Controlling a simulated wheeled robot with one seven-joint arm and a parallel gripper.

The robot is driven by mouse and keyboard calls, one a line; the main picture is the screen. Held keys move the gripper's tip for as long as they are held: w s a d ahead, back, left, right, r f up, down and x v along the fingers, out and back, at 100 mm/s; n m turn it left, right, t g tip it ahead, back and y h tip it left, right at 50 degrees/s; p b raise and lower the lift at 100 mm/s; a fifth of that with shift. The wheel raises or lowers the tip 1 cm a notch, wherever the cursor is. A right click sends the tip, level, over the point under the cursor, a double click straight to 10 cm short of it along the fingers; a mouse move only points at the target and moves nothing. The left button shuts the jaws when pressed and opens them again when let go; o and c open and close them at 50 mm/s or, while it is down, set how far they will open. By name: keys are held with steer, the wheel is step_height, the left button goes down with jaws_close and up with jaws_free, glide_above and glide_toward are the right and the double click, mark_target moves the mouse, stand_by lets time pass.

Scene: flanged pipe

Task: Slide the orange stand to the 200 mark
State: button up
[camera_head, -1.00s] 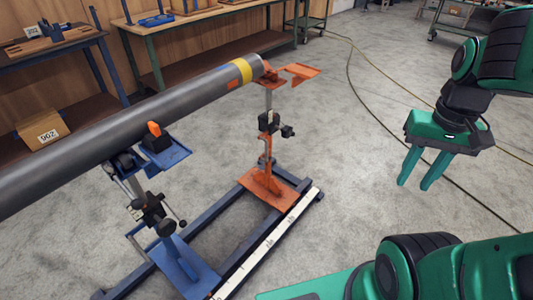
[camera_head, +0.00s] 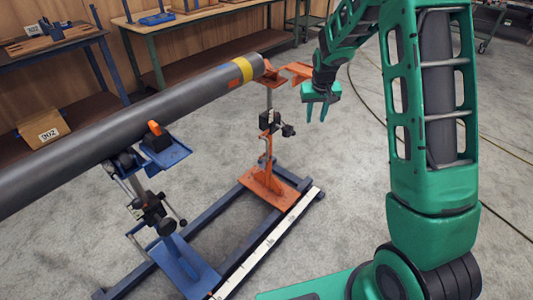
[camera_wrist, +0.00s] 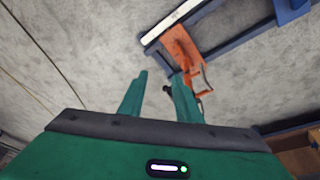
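The orange stand (camera_head: 267,184) stands upright on dark rails near their far right end, with its orange top beside the end of the grey pipe (camera_head: 150,125). A white scale strip (camera_head: 262,250) runs along the front rail; its marks are too small to read. My gripper (camera_head: 316,116) is empty and open, pointing down, just right of the stand's upper part and apart from it. In the wrist view, my gripper's two fingers (camera_wrist: 160,95) are spread, and the orange stand (camera_wrist: 180,55) shows beyond them, partly hidden by the right finger.
A blue stand (camera_head: 178,262) carries the pipe on the nearer left part of the rails. Workbenches (camera_head: 190,25) line the back wall. A box (camera_head: 42,130) sits on a lower shelf at left. Cables lie on the floor at right; the floor near the rails is otherwise clear.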

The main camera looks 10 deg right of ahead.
steer(key=w+a+f+n, duration=0.1)
steer(key=w+a+f, duration=0.6)
steer(key=w+f, duration=0.25)
steer(key=n+t+y, duration=0.1)
glide_toward(267, 151)
steer(key=x, duration=1.1)
steer(key=shift+w+d, duration=0.1)
steer(key=shift+w, duration=0.2)
jaws_close()
